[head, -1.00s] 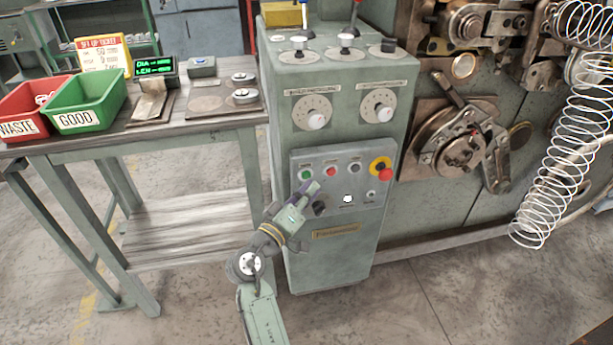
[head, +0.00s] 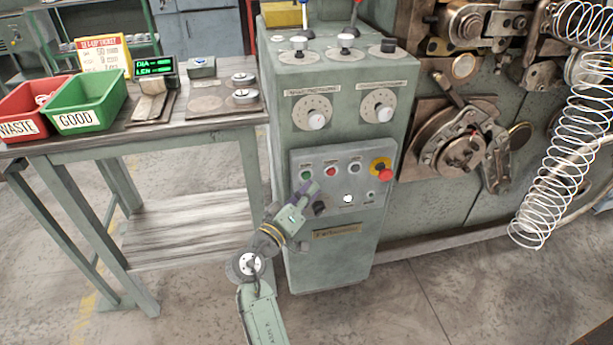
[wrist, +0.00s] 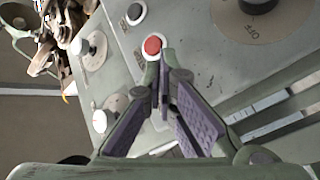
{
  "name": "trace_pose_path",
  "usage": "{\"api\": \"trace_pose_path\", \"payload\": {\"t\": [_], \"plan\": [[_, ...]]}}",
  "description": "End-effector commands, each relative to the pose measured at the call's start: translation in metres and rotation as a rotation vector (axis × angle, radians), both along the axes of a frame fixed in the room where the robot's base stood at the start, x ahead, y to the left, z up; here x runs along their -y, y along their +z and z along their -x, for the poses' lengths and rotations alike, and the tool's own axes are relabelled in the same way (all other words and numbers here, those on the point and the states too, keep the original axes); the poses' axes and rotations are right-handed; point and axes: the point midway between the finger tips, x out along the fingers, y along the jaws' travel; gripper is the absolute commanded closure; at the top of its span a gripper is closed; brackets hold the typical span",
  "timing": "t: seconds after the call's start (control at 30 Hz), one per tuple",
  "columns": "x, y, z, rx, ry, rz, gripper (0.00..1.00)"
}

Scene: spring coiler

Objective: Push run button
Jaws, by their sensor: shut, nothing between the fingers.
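The grey control panel (head: 343,200) on the front of the green machine cabinet carries a row of small buttons. A green button (head: 306,175) is at its upper left, with a red button (head: 331,171) and a pale button (head: 355,168) to the right. The labels are too small to read. My gripper (head: 311,187) is shut and empty, its purple-padded fingertips just below the green button; I cannot tell whether they touch it. In the wrist view my gripper (wrist: 163,85) covers the spot beside the red button (wrist: 152,46); the green button is hidden there.
A yellow-ringed red emergency stop (head: 383,170) is at the panel's upper right. A dark selector knob (head: 320,208) sits close to my fingers. Two dials are above the panel. A workbench with red (head: 30,112) and green (head: 85,105) bins stands left.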

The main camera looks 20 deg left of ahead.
Motion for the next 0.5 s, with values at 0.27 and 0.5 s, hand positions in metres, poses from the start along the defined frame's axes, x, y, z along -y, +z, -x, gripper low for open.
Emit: {"api": "trace_pose_path", "payload": {"t": [0.27,0.5], "plan": [[-0.0040,-0.0006,-0.0064,0.001,-0.001,-0.002,1.00],[-0.0049,0.0000,-0.0071,0.000,0.000,0.000,1.00]]}}
